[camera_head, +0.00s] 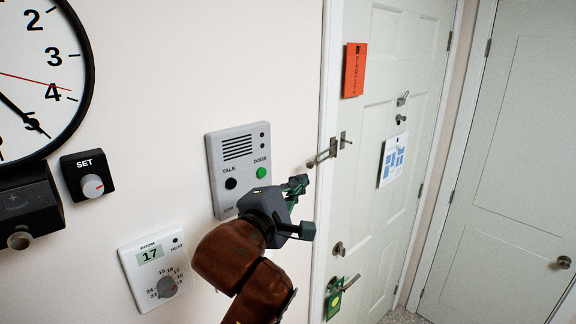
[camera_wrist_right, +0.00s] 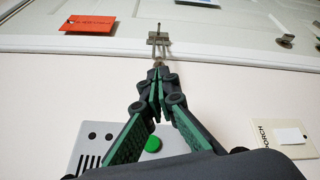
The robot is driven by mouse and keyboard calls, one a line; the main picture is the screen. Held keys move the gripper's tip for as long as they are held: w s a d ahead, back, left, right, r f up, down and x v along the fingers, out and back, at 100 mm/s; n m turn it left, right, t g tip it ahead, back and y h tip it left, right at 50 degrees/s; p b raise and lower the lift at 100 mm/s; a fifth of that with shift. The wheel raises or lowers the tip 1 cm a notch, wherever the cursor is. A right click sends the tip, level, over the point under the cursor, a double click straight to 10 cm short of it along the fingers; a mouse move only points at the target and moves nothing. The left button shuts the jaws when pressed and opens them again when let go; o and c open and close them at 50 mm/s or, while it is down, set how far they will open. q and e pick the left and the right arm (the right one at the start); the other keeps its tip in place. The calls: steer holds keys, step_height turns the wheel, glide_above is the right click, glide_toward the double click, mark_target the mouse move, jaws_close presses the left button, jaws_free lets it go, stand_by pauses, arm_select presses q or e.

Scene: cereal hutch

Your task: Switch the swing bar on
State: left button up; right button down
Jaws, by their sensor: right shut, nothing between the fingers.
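The swing bar (camera_head: 323,155) is a metal door guard at the edge of the white door. Its arm points left from the door frame, ending in a small knob. A metal catch (camera_head: 345,140) sits on the door just right of it. My right gripper (camera_head: 299,183) is shut and empty, just below the bar's knob end in the head view. In the right wrist view, the shut fingertips (camera_wrist_right: 157,76) overlap the lower end of the swing bar (camera_wrist_right: 163,45); whether they touch cannot be told. My left gripper is not in view.
A grey intercom (camera_head: 238,150) with a green button is on the wall behind my right gripper. A thermostat (camera_head: 158,270), SET knob (camera_head: 92,186) and clock (camera_head: 40,70) are to the left. An orange parcel card (camera_head: 354,70) and door handle (camera_head: 345,284) are on the door.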

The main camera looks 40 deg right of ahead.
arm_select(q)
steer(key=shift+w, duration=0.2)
arm_select(e)
steer(key=w+a+y, duration=0.1)
steer(key=a+t, duration=0.1)
steer(key=shift+w+a+r+n+y, duration=0.2)
steer(key=shift+w+a+n+y, duration=0.1)
steer(key=shift+w+a+y, duration=0.1)
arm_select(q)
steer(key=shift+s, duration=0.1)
arm_select(e)
steer(key=shift+w+d, duration=0.1)
arm_select(q)
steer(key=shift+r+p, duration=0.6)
steer(key=shift+p, duration=0.05)
arm_select(e)
steer(key=shift+x, duration=4.95)
